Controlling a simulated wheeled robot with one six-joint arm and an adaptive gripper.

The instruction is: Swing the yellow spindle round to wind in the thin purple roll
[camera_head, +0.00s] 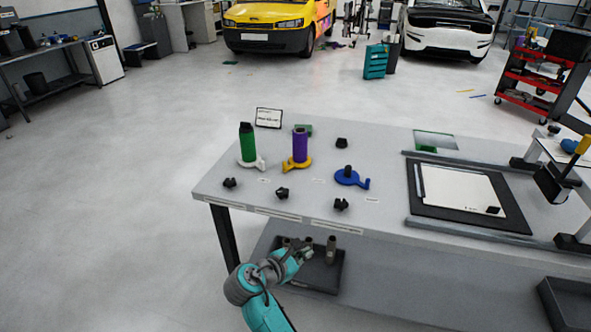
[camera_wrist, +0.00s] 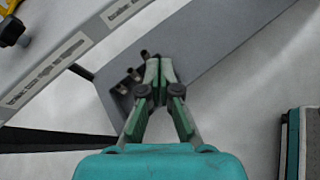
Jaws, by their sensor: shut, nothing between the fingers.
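The thin purple roll (camera_head: 300,143) stands upright on the yellow spindle (camera_head: 296,168) on the grey table. The spindle's base has a small crank-like arm that points to the lower left in the head view. A yellow part (camera_wrist: 12,32) shows at the upper left edge of the wrist view. My gripper (camera_head: 306,252) is below and in front of the table's front edge, well apart from the spindle. In the wrist view its fingers (camera_wrist: 159,72) meet at the tips, with nothing held.
A green roll (camera_head: 247,143) on a white spindle stands left of the purple one, and an empty blue spindle (camera_head: 352,178) stands right. Several black knobs (camera_head: 282,193) lie near the front. A lower shelf tray (camera_head: 322,284) holds several dark cylinders. A cutting mat (camera_head: 448,218) lies at right.

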